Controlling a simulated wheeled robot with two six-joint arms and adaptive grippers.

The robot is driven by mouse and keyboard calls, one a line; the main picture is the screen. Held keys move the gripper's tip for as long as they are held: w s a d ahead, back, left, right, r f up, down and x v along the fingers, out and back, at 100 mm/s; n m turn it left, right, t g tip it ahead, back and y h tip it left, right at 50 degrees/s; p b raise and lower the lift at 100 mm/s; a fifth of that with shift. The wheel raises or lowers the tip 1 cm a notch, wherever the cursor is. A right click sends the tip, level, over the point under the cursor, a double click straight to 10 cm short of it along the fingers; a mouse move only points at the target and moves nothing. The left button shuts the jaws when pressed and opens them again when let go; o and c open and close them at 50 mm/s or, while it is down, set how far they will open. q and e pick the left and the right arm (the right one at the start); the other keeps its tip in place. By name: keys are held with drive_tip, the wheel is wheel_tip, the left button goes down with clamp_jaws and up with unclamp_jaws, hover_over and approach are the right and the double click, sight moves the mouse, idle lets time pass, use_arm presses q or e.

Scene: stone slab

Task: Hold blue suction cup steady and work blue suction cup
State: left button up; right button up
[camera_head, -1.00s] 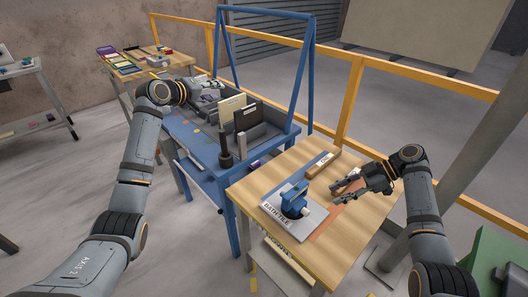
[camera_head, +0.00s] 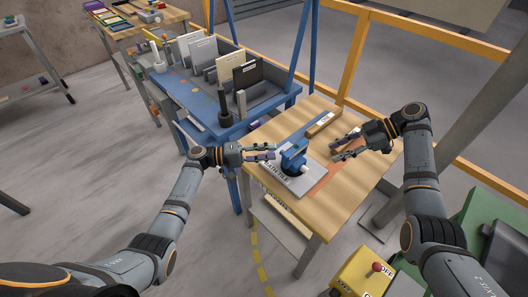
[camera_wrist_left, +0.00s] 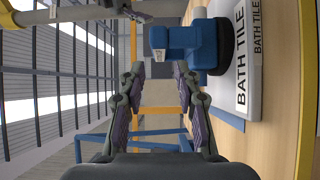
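The blue suction cup (camera_head: 294,157) stands on the grey slab marked BATH TILE (camera_head: 305,183) on the wooden table. In the left wrist view the blue suction cup (camera_wrist_left: 190,44) is beyond my fingertips, to the right of centre, with its dark round base against the tile (camera_wrist_left: 254,50). My left gripper (camera_head: 274,152) is open, just left of the cup and apart from it; its spread, empty fingers also show in the left wrist view (camera_wrist_left: 158,72). My right gripper (camera_head: 334,148) is open and empty to the right of the cup, above the table.
The wooden table (camera_head: 345,197) has wooden blocks (camera_head: 321,124) at its back. A blue workbench (camera_head: 205,110) with upright panels and a dark post (camera_head: 224,104) stands behind left. A yellow control box (camera_head: 361,273) is at the lower right. A yellow rail (camera_head: 351,62) runs behind.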

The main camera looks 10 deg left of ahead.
sight(296, 149)
use_arm(q)
drive_tip(key=x, duration=0.9)
drive_tip(key=shift+d, duration=0.3)
clamp_jaws()
idle(1.1)
